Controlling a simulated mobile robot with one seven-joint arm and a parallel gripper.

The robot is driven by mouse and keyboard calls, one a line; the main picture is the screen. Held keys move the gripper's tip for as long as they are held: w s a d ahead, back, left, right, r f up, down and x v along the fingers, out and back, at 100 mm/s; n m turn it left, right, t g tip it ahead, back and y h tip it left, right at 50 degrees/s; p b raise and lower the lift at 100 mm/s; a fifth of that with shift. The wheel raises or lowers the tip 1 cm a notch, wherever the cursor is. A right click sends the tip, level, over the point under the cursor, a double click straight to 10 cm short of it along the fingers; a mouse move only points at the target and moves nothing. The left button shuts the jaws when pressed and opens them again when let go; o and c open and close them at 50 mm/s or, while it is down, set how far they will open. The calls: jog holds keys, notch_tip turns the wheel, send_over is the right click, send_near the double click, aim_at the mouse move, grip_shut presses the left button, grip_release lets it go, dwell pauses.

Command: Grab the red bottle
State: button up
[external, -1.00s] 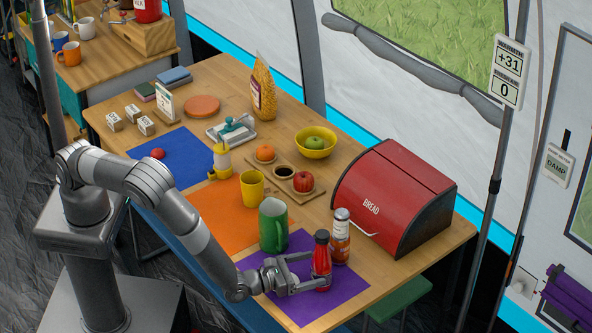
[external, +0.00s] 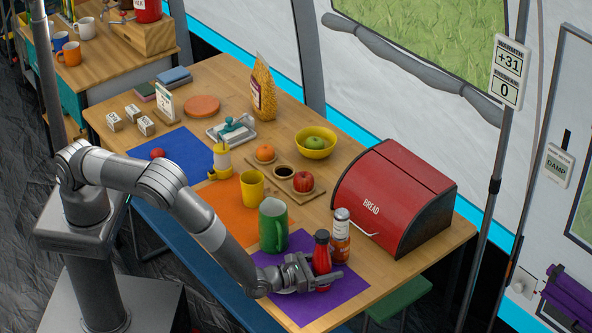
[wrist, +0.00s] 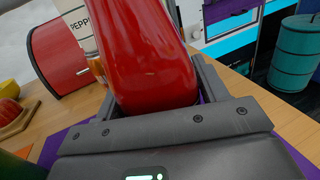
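The red bottle (external: 321,258) has a dark cap and stands on the purple mat (external: 352,284) near the table's front edge. My gripper (external: 324,272) is around its lower part, with one finger in front and the other largely hidden behind. In the wrist view the glossy red bottle (wrist: 150,55) fills the space between my fingers (wrist: 155,98). Both fingers lie against its sides, and its top is cut off. My gripper looks shut on it.
A green jug (external: 273,226) stands to the left. The red bread box (external: 385,205) stands behind to the right. Above the bottle the space is open.

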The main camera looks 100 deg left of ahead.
jog(key=c, duration=0.9)
jog(key=shift+r, duration=0.1)
